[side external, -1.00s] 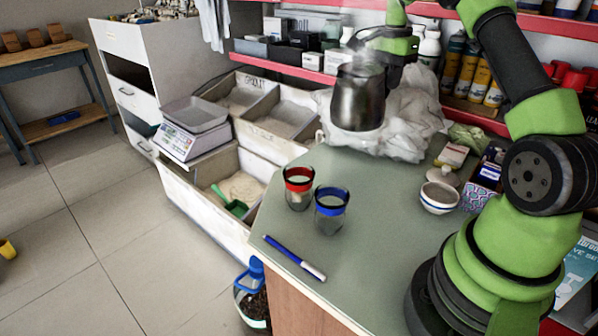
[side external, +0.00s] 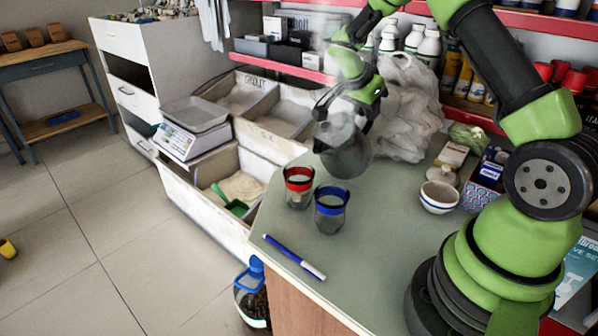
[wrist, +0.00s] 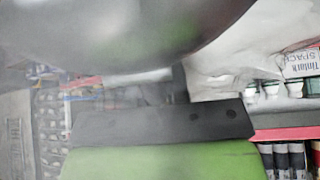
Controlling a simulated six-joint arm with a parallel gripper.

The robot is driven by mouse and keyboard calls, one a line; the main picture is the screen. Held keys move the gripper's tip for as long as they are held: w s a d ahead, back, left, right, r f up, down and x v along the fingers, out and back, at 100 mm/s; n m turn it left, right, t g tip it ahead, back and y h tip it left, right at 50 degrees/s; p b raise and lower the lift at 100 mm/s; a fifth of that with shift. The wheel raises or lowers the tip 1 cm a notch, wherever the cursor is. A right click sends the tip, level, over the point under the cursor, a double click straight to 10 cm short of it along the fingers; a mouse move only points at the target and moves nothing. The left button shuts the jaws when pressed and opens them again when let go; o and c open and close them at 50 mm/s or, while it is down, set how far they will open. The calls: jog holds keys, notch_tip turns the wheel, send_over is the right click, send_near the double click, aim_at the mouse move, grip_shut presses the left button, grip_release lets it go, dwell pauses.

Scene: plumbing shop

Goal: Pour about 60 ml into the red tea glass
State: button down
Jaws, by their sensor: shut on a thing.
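The red-banded tea glass (side external: 298,187) stands upright near the bench's left edge. A blue-banded glass (side external: 331,210) stands upright just to its right and nearer the camera. My gripper (side external: 349,108) is shut on a dark metal pitcher (side external: 348,156), holding it above the bench, behind and right of the glasses. The pitcher is tilted, its mouth toward the left, with steam around it. I see no clear stream, and the liquid levels cannot be made out. In the wrist view the pitcher (wrist: 120,35) fills the top, blurred; no glass shows there.
A blue marker (side external: 294,257) lies at the bench's front edge. A white bowl with a blue stripe (side external: 439,196) and small boxes stand right. Crumpled plastic (side external: 408,115) lies behind the pitcher. Bins (side external: 205,220) and a scale (side external: 192,135) stand left.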

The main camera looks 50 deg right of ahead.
aim_at(344, 116)
jog(key=shift+w+a+r+g+h, duration=0.15)
jog(key=shift+a+r+h, duration=0.7)
jog(key=shift+a+r, duration=0.05)
jog(key=shift+w+a+r+g+h, duration=0.1)
jog(key=shift+w+a+r+h, duration=0.1)
jog(key=shift+a+r+h, duration=0.75)
jog(key=shift+w+a+r+g+h, duration=0.15)
jog(key=shift+a+r+h, duration=0.65)
jog(key=shift+a+r, duration=0.1)
jog(key=shift+a+r+p, duration=0.15)
jog(key=shift+r+p, duration=0.05)
jog(key=shift+p, duration=0.1)
jog(key=shift+w+a+r+h, duration=0.1)
jog(key=shift+a+r+h, duration=0.1)
jog(key=shift+h, duration=0.2)
jog(key=shift+w+a+r+g+h, duration=0.1)
jog(key=shift+a+r+g+h, duration=0.25)
jog(key=shift+a+h, duration=0.2)
jog(key=shift+p, duration=0.3)
jog(key=shift+w+a+r+h+p, duration=0.15)
jog(key=shift+a+r+h+p, duration=0.3)
jog(key=shift+a+p, duration=0.4)
jog(key=shift+d, duration=0.1)
